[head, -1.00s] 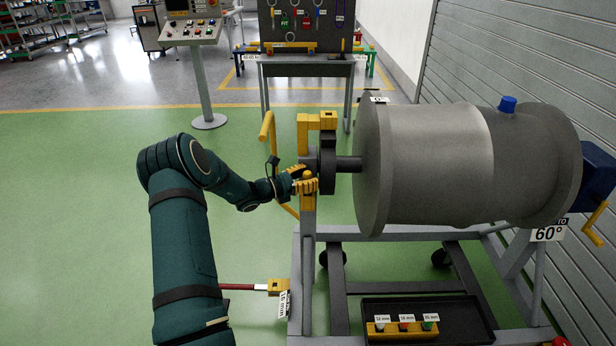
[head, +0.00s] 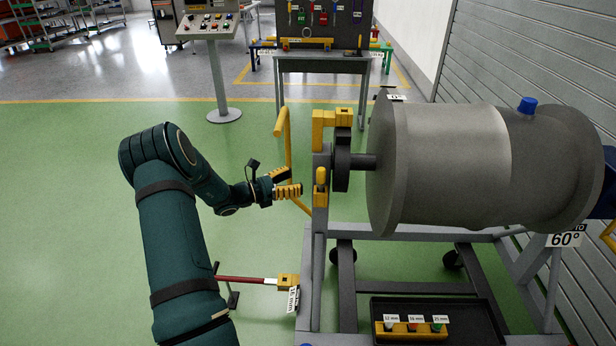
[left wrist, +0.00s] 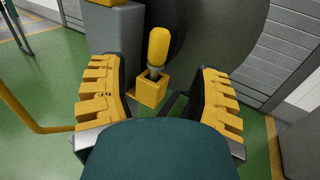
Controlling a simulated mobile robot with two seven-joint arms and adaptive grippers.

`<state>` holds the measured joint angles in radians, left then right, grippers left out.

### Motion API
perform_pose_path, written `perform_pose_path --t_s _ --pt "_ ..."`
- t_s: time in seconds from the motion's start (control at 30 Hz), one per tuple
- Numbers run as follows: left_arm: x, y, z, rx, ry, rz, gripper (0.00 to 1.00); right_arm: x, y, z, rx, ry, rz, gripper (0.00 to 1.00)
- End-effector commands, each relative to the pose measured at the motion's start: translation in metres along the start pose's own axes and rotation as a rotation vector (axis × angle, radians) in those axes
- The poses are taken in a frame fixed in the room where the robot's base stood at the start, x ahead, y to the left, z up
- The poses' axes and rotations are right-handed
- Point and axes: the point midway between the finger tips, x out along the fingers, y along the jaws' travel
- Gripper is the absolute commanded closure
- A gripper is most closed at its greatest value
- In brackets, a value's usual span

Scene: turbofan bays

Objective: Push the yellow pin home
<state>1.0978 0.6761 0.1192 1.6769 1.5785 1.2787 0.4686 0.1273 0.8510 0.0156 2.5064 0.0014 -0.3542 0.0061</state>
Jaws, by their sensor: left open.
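The yellow pin (head: 321,176) stands upright at the side of the grey stand post, left of the turbofan's shaft disc. In the left wrist view, the yellow pin (left wrist: 158,47) has a rounded handle and a grey shank that enters a square yellow socket (left wrist: 149,92). A short length of shank shows above the socket. My left gripper (head: 287,183) is open and empty, to the left of the pin and apart from it. In the left wrist view, its yellow ribbed fingers (left wrist: 160,97) lie either side of the socket in the picture. My right gripper is not in view.
A large grey engine cylinder (head: 445,165) lies on a wheeled grey frame. A yellow lever (head: 286,140) rises just behind my left gripper. A red bar (head: 240,279) juts from the frame's lower left. A black tray (head: 440,308) sits low in front. Green floor to the left is open.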

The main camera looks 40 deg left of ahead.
Motion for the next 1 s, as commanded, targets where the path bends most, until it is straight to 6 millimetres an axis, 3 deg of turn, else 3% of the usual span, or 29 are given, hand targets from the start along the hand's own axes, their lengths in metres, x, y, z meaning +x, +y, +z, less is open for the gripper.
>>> perform_pose_path --t_s 0.1,0.3,0.9,1.0 --pt "-0.016 0.000 -0.001 -0.002 0.001 0.001 0.37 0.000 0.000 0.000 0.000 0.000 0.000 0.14" --pt "-0.025 -0.001 -0.001 -0.002 0.001 -0.001 0.37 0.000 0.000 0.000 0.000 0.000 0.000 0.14" --pt "-0.025 -0.001 -0.001 -0.002 0.001 -0.001 0.37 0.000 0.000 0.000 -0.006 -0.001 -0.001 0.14" --pt "-0.015 -0.013 -0.010 -0.003 0.032 -0.034 0.37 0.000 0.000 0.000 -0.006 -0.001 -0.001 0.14"
